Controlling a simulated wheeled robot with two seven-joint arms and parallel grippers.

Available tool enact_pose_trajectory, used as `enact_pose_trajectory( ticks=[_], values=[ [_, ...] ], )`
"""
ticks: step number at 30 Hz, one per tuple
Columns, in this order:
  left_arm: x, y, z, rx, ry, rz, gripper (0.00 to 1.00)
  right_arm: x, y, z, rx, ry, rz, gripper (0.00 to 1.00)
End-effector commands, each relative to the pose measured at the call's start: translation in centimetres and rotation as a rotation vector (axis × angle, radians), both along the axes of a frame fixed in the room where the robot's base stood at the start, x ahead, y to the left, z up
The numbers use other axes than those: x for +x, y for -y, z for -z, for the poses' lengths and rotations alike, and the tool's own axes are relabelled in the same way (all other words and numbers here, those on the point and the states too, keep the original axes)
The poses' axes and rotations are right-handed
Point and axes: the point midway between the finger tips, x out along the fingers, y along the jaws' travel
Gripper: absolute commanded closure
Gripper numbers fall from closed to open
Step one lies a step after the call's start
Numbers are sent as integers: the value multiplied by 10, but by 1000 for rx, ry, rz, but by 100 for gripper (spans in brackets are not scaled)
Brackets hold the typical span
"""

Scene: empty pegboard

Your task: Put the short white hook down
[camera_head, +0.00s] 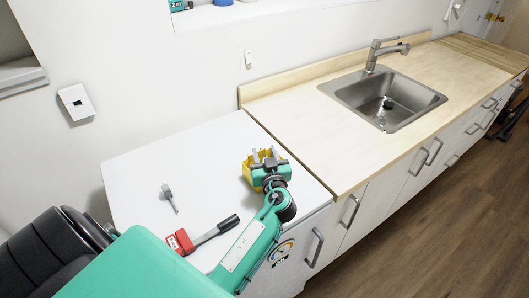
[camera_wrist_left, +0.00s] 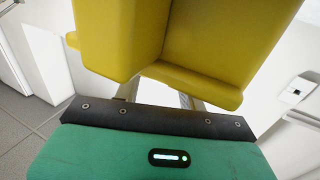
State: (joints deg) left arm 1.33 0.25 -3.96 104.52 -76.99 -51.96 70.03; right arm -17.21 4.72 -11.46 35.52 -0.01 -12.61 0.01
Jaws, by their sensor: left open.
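My left gripper (camera_head: 265,160) is open over the right part of the white worktop, at a yellow object (camera_head: 248,172). In the left wrist view the yellow object (camera_wrist_left: 200,45) fills the upper middle, very close, and hides most of the fingers. I cannot tell whether they touch it. A small grey-white piece (camera_head: 170,198) with a thin shank lies on the worktop to the left, apart from the gripper. I cannot tell whether it is the short white hook. No other hook shows clearly. My right gripper is not in view.
A wooden counter (camera_head: 300,110) with a steel sink (camera_head: 390,98) adjoins on the right. The worktop's back middle is clear.

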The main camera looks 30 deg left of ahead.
Motion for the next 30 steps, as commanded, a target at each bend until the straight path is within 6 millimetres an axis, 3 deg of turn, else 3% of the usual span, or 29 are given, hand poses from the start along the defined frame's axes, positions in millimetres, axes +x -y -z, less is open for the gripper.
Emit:
enact_pose_trajectory(
  ticks=[3,5,18,30],
  values=[
    [-2,2,-2,-4,-20,2,59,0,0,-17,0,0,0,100],
    [-12,14,10,-9,-18,5,59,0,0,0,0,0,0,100],
    [-73,76,1,-4,-9,2,59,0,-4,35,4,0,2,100],
    [-84,87,-4,-1,-6,1,59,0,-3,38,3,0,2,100]
  ],
)
